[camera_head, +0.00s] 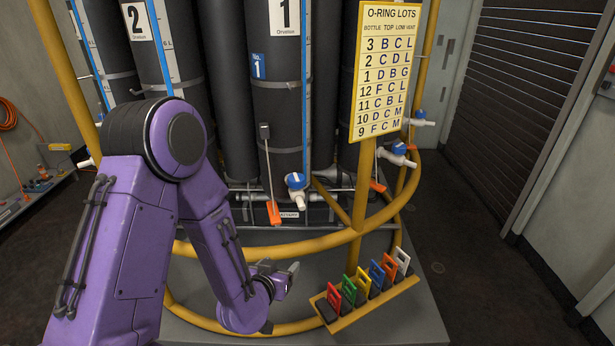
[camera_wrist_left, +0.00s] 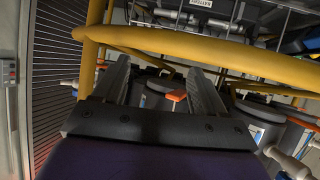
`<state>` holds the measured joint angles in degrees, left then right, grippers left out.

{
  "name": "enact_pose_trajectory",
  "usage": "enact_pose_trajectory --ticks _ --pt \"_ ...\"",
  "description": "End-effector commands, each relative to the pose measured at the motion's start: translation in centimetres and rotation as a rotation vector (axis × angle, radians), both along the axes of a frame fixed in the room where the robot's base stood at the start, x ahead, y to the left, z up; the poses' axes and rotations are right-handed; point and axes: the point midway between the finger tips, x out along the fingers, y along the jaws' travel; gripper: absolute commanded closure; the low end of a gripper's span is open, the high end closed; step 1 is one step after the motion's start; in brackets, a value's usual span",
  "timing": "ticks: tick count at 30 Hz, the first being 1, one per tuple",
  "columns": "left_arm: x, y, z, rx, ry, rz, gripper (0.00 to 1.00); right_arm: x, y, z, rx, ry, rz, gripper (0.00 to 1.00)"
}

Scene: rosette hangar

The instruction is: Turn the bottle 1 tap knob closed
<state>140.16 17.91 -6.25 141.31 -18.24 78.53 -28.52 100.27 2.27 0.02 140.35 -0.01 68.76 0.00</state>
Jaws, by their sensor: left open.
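Bottle 1 (camera_head: 275,100) is a dark cylinder with a white "1" label and a blue "No. 1" tag in the head view. Its tap has a blue knob (camera_head: 295,179) on a white body, low at the front of the bottle. My left gripper (camera_head: 290,272) is below and in front of the tap, apart from it, near the lower yellow rail. In the left wrist view my left gripper (camera_wrist_left: 162,88) has its two fingers spread with nothing held between them. I cannot tell which tap in that view belongs to bottle 1. My right gripper is not in view.
Curved yellow rails (camera_head: 270,247) run in front of the bottles. An orange-handled lever (camera_head: 274,212) hangs left of the tap. A yellow rack (camera_head: 370,300) with several coloured tags is at lower right. A sign (camera_head: 386,70) stands on a yellow post. Open floor lies at right.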

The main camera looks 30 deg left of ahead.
Motion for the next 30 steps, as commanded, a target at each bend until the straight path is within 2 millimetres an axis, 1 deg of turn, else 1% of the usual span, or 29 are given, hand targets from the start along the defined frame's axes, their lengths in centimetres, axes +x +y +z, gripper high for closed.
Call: enact_pose_trajectory --ticks 1,3,6,8,11,14,21,24,27,30 --pt "2.2 0.5 4.6 0.035 -0.124 -0.019 0.29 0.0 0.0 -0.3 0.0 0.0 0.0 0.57" --pt "4.0 0.9 9.8 0.094 -0.256 -0.044 0.29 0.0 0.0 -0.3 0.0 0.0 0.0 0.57" --pt "5.0 1.2 14.5 0.152 -0.373 -0.062 0.29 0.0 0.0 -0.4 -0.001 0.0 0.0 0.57" --pt "5.2 1.3 16.3 0.175 -0.416 -0.066 0.29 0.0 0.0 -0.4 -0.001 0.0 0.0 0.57" --pt "5.7 1.7 17.4 0.186 -0.446 -0.066 0.29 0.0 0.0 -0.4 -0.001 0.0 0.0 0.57" --pt "7.1 2.1 17.6 0.186 -0.447 -0.067 0.29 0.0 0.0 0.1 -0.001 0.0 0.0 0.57" --pt "12.4 3.3 17.6 0.186 -0.446 -0.065 0.29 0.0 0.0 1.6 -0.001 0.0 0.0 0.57" --pt "14.1 3.7 17.5 0.187 -0.444 -0.066 0.29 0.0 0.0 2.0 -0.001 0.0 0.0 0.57" --pt "15.1 3.9 17.4 0.185 -0.445 -0.066 0.29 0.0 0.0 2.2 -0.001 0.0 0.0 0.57" --pt "15.5 4.0 17.3 0.185 -0.444 -0.066 0.29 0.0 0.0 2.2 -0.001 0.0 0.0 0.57"
